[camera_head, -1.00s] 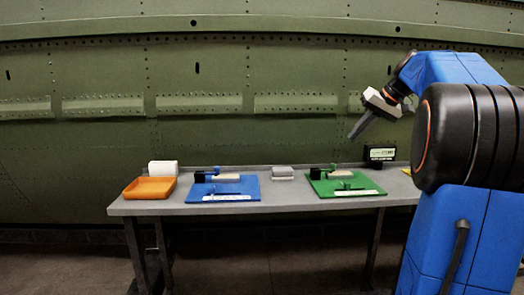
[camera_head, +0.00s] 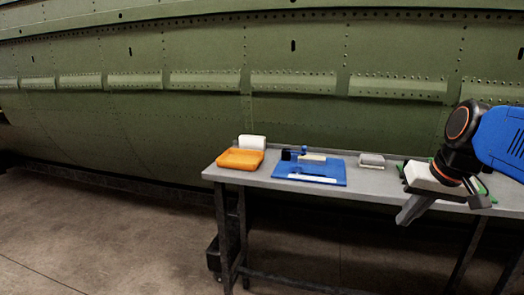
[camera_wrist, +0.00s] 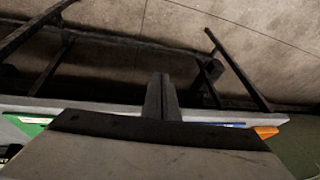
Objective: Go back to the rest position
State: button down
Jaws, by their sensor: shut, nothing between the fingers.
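My gripper (camera_head: 408,214) shows at the right in the head view, in front of the table's front edge, pointing down and a little left. Its fingers are shut together with nothing between them. In the wrist view the closed fingers (camera_wrist: 161,97) stand out over the dark space below the table, with the floor beyond. My blue and black arm reaches in from the right edge of the head view.
The grey table (camera_head: 392,190) bears an orange tray (camera_head: 240,159), a white roll (camera_head: 252,142), a blue mat (camera_head: 318,172) and a grey block (camera_head: 371,160). My gripper hides most of the green mat (camera_head: 484,190). The green fuselage (camera_head: 150,100) stands behind. Open floor (camera_head: 90,235) lies at left.

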jog(key=s+a+f+n, duration=0.1)
jog(key=s+a+f, duration=0.1)
jog(key=s+f, duration=0.4)
jog(key=s+a+f+n+h, duration=0.1)
jog(key=s+a+f, duration=0.1)
jog(key=s+f, duration=0.4)
jog(key=shift+s+a+f, duration=0.2)
jog(key=shift+a+f, duration=0.05)
jog(key=shift+f, duration=0.5)
jog(key=shift+d, duration=0.1)
